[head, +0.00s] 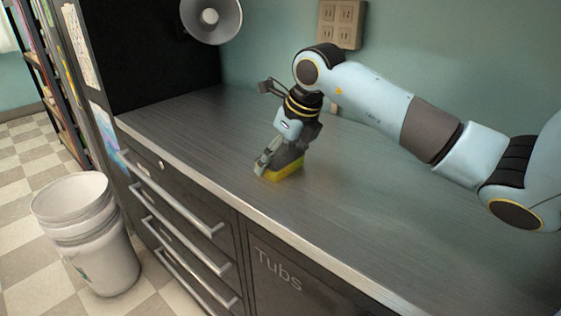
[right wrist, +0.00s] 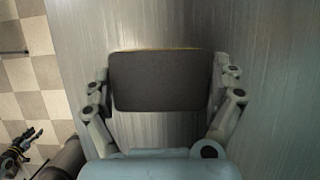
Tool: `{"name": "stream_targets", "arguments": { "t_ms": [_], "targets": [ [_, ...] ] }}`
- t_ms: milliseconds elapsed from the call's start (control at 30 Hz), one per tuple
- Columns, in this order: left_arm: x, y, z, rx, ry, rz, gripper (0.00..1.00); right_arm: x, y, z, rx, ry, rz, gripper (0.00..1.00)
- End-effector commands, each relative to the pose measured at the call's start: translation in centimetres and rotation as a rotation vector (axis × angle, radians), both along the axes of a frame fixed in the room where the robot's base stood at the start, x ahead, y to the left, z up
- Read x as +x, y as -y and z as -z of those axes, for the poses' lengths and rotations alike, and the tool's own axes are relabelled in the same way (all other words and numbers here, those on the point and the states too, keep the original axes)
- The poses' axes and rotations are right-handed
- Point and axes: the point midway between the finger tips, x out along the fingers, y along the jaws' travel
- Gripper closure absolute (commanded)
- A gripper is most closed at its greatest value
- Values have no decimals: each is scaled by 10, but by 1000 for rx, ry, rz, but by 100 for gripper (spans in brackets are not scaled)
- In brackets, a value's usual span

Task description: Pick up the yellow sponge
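The yellow sponge (head: 287,172) has a dark grey top layer and lies on the grey countertop near its front edge. In the right wrist view its dark face (right wrist: 160,82) fills the middle, with a thin yellow edge along the far side. My right gripper (head: 279,160) points down over the sponge. In the right wrist view the fingers of my right gripper (right wrist: 161,78) stand at the sponge's two sides, very close to it. I cannot tell whether they press on it. My left gripper does not show in the head view.
The metal countertop (head: 205,125) is clear around the sponge. A white bucket (head: 95,240) stands on the checkered floor at left. Wall sockets (head: 340,23) are behind my right arm.

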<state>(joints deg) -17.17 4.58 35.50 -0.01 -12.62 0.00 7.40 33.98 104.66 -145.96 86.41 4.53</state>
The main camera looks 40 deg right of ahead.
Motion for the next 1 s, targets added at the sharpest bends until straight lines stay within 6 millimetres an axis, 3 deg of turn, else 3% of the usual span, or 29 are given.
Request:
{"name": "stream_targets", "arguments": {
  "t_ms": [133, 567, 867, 1000],
  "targets": [
    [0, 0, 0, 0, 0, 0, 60, 0, 0, 0, 0, 0, 0, 31],
    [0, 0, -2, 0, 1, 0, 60, 0, 0, -3, 0, -1, 0, 32],
    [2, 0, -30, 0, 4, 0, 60, 0, 0, -45, 0, 2, 0, 32],
    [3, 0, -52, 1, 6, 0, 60, -23, 16, -63, -8, -6, -1, 32]
  ]
}}
